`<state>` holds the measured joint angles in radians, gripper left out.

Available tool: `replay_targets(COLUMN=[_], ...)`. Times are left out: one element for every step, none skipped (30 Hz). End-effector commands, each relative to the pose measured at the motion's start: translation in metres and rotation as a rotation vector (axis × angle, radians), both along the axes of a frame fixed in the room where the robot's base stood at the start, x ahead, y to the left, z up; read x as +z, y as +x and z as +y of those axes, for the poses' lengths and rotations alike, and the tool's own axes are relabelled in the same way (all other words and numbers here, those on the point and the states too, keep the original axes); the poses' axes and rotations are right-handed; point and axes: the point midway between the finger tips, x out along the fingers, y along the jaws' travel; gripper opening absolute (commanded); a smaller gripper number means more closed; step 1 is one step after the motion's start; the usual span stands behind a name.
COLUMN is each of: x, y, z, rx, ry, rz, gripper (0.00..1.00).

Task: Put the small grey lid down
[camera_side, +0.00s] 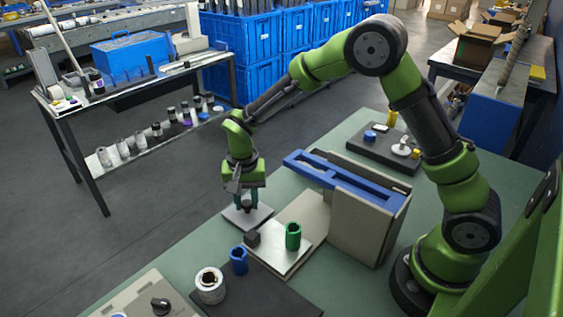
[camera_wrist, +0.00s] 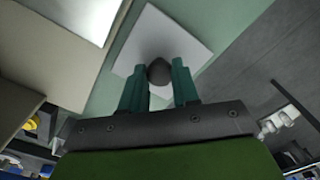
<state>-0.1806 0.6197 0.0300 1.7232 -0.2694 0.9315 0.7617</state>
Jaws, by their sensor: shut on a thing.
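The small grey lid (camera_side: 235,216) is a flat, light grey square plate with a dark round knob. In the wrist view the lid (camera_wrist: 165,30) lies beyond my fingertips, with its knob between them. My gripper (camera_side: 247,205) points down over the lid near the far left edge of the green table. In the wrist view my gripper (camera_wrist: 159,68) has its two green fingers on either side of the knob, shut on it. I cannot tell whether the lid's underside touches the table.
A blue cylinder (camera_side: 239,261) and a white roll (camera_side: 210,286) stand nearer. A beige machine with a blue frame (camera_side: 345,182) stands behind right.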

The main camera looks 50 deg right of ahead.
Motion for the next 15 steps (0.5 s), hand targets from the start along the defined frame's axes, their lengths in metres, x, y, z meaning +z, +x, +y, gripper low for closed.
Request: replay_targets(x=[0.0004,0.0001,-0.0008,-0.0018,-0.0028,-0.0027,-0.0026,-0.0025,-0.0024,-0.0024,-0.0024,-0.0023,-0.0023,-0.0023,-0.0023], y=[0.0001,0.0001,0.0,0.0,-0.0001,0.0,0.0,0.0,0.0,0.0,0.0,0.0,0.0001,0.0001,0.0001], z=[0.0,0.0,0.0,0.0,0.0001,0.0,0.0,0.0,0.0,0.0,0.0,0.0,-0.0001,-0.0001,-0.0001], rx=[0.0,0.0,0.0,0.0,0.0,0.0,0.0,0.0,0.0,0.001,0.001,0.001,0.001,0.001,0.001], ry=[0.0,0.0,0.0,-0.001,-0.001,-0.001,-0.001,-0.001,0.0,0.0,0.0,0.0,0.0,0.0,0.0], rz=[0.0,0.0,0.0,0.001,0.001,0.001,0.001,0.001,0.0,0.0,0.0,0.0,0.0,0.0,0.0], gripper=[0.0,0.0,0.0,0.0,0.0,0.35,0.4,0.44,0.5,0.55,0.56,0.56,0.56,0.56,0.56])
